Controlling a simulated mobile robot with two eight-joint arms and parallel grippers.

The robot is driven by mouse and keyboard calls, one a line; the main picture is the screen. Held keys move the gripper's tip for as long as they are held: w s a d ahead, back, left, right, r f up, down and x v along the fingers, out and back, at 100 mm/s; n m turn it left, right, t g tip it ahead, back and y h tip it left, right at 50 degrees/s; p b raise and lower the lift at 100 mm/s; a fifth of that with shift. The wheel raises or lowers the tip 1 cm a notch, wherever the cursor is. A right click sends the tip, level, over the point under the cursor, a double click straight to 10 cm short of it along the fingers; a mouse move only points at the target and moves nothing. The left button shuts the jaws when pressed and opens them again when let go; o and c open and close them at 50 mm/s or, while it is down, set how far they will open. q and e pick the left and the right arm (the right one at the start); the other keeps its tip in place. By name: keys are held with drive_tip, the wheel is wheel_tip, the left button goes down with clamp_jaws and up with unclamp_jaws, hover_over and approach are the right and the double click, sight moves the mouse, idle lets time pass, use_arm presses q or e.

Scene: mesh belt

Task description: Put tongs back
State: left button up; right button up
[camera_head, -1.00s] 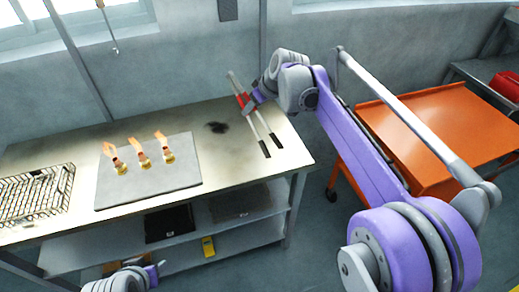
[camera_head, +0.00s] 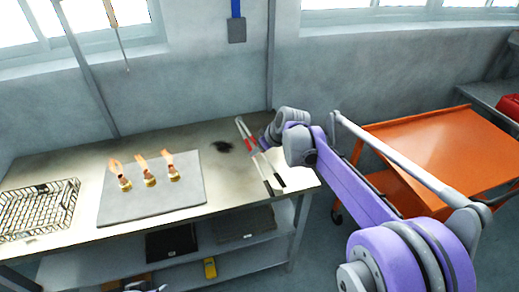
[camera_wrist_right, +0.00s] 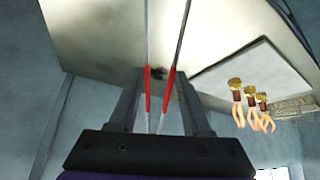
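The tongs (camera_head: 253,143) are two long silver arms with red sections and black ends, over the right end of the metal table. My right gripper (camera_head: 264,143) is at their red part. In the right wrist view the red sections of the tongs (camera_wrist_right: 148,90) lie between the two fingers of my right gripper (camera_wrist_right: 160,85), close against them. The tongs moved along with this gripper, so it appears shut on them. Their exact height above the table is hard to tell. Only a sliver of my left arm shows at the bottom edge; its fingers cannot be made out.
The metal table (camera_head: 75,162) carries a wire basket (camera_head: 40,208), a grey slab (camera_head: 150,207) with three brass, orange-tipped pieces (camera_head: 149,178), and a dark stain (camera_head: 223,146). An orange cart (camera_head: 440,150) stands at right. A blue-and-grey fixture (camera_head: 236,30) is on the wall.

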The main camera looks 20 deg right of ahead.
drive_tip(key=shift+f, duration=0.35)
drive_tip(key=o, duration=0.6)
drive_tip(key=shift+c, duration=0.2)
drive_tip(key=shift+r, duration=0.15)
drive_tip(key=v, duration=1.3)
drive_tip(key=s+f+m+h, duration=0.1)
drive_tip(key=s+f, duration=0.4)
drive_tip(key=s, duration=0.3)
drive_tip(key=s+a+f+m+h, duration=0.1)
drive_tip(key=s+f+m, duration=0.1)
drive_tip(key=s+f, duration=0.4)
drive_tip(key=s+a+f+m, duration=0.1)
drive_tip(key=s+f, duration=0.4)
drive_tip(key=s, duration=0.7)
drive_tip(key=shift+a+f+m+g+h, duration=0.3)
drive_tip(key=shift+m+h, duration=0.1)
drive_tip(key=shift+m, duration=0.3)
drive_tip(key=shift+s, duration=0.1)
